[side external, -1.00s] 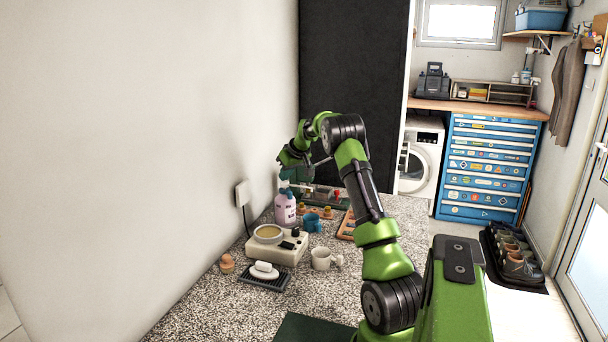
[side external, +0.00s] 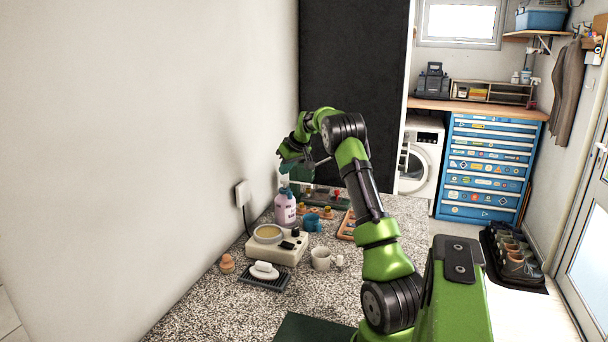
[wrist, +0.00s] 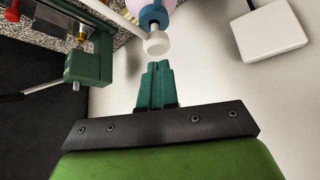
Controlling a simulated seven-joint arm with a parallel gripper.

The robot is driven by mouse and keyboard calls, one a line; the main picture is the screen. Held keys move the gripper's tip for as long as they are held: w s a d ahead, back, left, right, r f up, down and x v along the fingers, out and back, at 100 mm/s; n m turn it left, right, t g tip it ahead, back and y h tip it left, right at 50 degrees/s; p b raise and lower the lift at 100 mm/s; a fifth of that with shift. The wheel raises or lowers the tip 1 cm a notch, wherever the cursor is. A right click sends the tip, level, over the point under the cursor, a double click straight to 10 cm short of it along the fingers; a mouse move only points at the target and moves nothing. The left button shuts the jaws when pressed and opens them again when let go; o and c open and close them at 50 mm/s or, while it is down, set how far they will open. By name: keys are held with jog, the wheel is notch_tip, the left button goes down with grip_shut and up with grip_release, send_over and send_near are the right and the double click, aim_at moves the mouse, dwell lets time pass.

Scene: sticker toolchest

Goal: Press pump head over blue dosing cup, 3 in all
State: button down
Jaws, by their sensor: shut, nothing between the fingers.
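The pump bottle (side external: 285,210) is lilac with a label and stands upright near the wall. In the wrist view its white pump head (wrist: 158,43) sits above a blue collar (wrist: 152,17). The blue dosing cup (side external: 312,223) stands on the counter just right of the bottle; its contents cannot be seen. My gripper (side external: 287,168) is above the bottle. In the wrist view my gripper's green fingers (wrist: 155,66) are together and empty, their tips close to the pump head in the picture. A small gap appears between them, though contact is hard to judge.
A cream scale-like device (side external: 277,247), a white mug (side external: 321,259), a soap dish (side external: 264,279) and egg-like item (side external: 227,263) stand in front. A green apparatus (wrist: 88,65) lies beyond the bottle. A wall box (wrist: 262,30) is close by.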

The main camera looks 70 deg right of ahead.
jog(key=shift+f, duration=1.3)
jog(key=shift+r, duration=1.25)
jog(key=shift+r, duration=0.15)
jog(key=shift+r, duration=1.9)
